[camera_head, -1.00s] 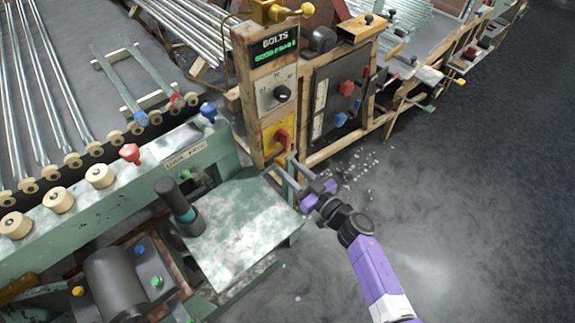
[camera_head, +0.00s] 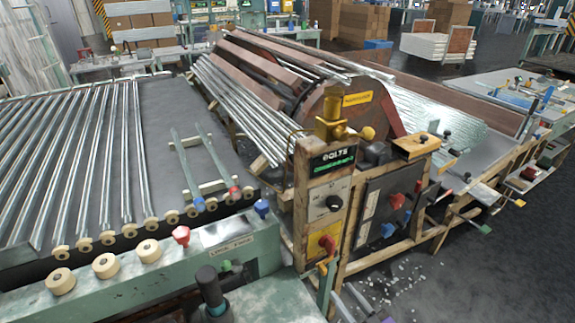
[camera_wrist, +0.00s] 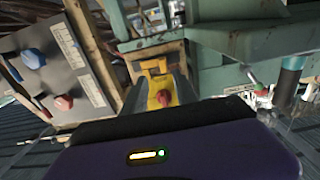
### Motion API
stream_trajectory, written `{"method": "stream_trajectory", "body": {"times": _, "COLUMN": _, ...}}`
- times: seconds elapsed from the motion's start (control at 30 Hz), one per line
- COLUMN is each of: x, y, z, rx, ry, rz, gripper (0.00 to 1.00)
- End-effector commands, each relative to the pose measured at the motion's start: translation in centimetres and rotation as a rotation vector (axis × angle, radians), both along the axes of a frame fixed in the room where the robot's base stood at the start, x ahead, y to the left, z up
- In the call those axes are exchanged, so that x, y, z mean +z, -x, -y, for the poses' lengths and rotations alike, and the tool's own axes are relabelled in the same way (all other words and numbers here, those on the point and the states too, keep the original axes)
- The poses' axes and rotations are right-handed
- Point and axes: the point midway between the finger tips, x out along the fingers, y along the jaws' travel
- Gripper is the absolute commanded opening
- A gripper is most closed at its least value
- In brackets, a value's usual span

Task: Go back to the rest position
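My gripper (camera_wrist: 160,84) is open in the wrist view, with its two grey fingers apart and nothing seen held between them. Beyond the fingers is the yellow switch plate with a red knob (camera_wrist: 163,98). I cannot tell whether the fingers touch it. The same red knob (camera_head: 327,243) shows there low on the post, under a black dial (camera_head: 333,203). The rest of my arm is out of the head view.
A green roller bench with glass tubes (camera_head: 90,160) stands at the left. A dark control panel (camera_head: 385,205) with red and blue knobs is right of the post. A large drum (camera_head: 335,105) stands behind. Dark floor (camera_head: 480,270) is clear at lower right.

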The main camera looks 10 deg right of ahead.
Motion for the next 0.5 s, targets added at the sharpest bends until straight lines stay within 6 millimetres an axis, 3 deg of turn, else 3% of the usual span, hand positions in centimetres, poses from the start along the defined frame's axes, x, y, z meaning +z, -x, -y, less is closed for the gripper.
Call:
{"method": "stream_trajectory", "body": {"times": 0.2, "x": 0.3, "y": -0.3, "z": 0.8, "rx": -0.033, "ry": 0.079, "rz": 0.028, "gripper": 0.35}}
{"method": "stream_trajectory", "body": {"times": 0.33, "x": 4.1, "y": -0.9, "z": 2.5, "rx": -0.112, "ry": 0.146, "rz": 0.116, "gripper": 0.35}}
{"method": "stream_trajectory", "body": {"times": 0.5, "x": 7.3, "y": 2.5, "z": 3.3, "rx": -0.214, "ry": 0.196, "rz": 0.175, "gripper": 0.35}}
